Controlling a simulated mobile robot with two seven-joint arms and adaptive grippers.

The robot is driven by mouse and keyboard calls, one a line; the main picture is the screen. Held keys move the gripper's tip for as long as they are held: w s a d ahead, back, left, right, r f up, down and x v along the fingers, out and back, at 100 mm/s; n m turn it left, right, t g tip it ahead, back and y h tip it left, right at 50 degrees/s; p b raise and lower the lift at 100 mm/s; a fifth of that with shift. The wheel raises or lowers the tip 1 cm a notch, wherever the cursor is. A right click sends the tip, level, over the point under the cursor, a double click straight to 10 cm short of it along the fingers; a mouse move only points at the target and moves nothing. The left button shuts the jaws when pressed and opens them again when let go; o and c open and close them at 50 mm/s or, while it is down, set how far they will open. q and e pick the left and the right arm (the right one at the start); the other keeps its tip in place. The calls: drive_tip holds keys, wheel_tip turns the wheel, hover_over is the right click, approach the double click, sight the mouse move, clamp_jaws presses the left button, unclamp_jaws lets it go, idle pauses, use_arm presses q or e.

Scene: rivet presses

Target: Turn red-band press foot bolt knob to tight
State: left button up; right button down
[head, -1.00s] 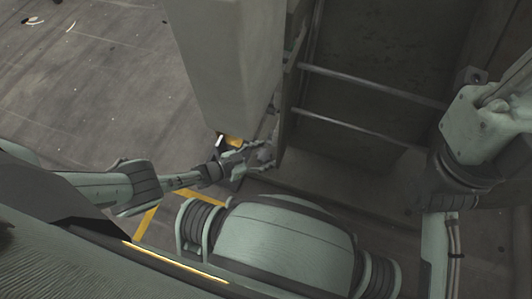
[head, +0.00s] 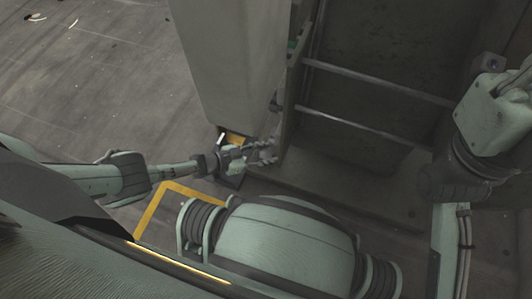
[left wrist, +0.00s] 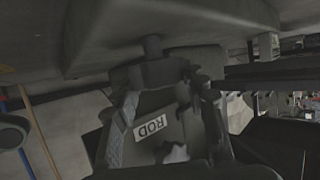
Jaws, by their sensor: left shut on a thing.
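The press (head: 235,65) is a tall grey body in the head view, beside a darker recessed frame. No red band shows on it. My left gripper (head: 262,152) is at its lower end, by a small yellow patch (head: 235,138). In the left wrist view, a dark knob-like piece (left wrist: 160,72) hangs on a short stem (left wrist: 152,46) under a grey plate. My left gripper's fingers (left wrist: 160,90) are shut on this piece, which I take as the foot bolt knob. The fingers hide much of it, and its turn position cannot be read. My right gripper does not show.
Two metal bars (head: 375,83) cross the dark recess right of the press. A yellow floor line (head: 152,210) runs below my left arm. Open floor (head: 90,90) lies at the left. A white label reading ROD (left wrist: 150,126) shows in the left wrist view.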

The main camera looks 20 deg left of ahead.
sight(266, 154)
use_arm(q)
drive_tip(key=o, duration=1.2)
drive_tip(key=shift+r, duration=0.15)
drive_tip(key=shift+r, duration=4.85)
